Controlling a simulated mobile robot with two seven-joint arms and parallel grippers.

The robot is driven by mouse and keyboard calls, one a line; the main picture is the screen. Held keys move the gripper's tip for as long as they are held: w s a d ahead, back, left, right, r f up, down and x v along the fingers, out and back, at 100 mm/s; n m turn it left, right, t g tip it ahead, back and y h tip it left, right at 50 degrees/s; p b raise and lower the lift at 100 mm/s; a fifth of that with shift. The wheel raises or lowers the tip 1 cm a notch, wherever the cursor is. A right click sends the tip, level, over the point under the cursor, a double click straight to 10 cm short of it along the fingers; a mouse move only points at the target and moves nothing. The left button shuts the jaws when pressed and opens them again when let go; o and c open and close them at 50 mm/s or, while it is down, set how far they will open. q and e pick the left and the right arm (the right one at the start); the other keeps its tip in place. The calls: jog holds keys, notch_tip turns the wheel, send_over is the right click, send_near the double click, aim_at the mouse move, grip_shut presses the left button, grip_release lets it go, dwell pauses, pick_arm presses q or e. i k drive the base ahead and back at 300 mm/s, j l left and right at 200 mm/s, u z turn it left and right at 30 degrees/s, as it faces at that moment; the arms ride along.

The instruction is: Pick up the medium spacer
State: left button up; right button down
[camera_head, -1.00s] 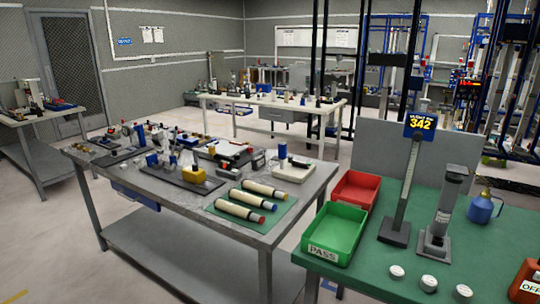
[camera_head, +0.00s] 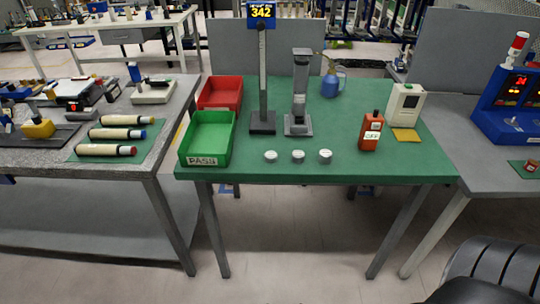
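Three small round white-grey pieces, likely the spacers, stand in a row near the front edge of the green-topped table (camera_head: 400,160). They are the left piece (camera_head: 270,156), the middle piece (camera_head: 298,156) and the right piece (camera_head: 325,155). They look close in size; the right one seems slightly larger, and I cannot tell for sure which is medium. Neither of my grippers shows in the head view.
A green PASS bin (camera_head: 207,140) and a red bin (camera_head: 220,93) stand at the table's left. Behind the pieces are a post with a 342 sign (camera_head: 262,80) and a grey stand (camera_head: 299,95). An orange OFF bottle (camera_head: 371,131) stands right. Floor in front is mostly clear.

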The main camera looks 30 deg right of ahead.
aim_at(298, 157)
jog(key=i+z, duration=0.15)
jog(key=z, duration=0.25)
jog(key=i+l+z, duration=0.1)
jog(key=z, duration=0.3)
jog(key=i+z, duration=0.15)
jog(key=z, duration=0.2)
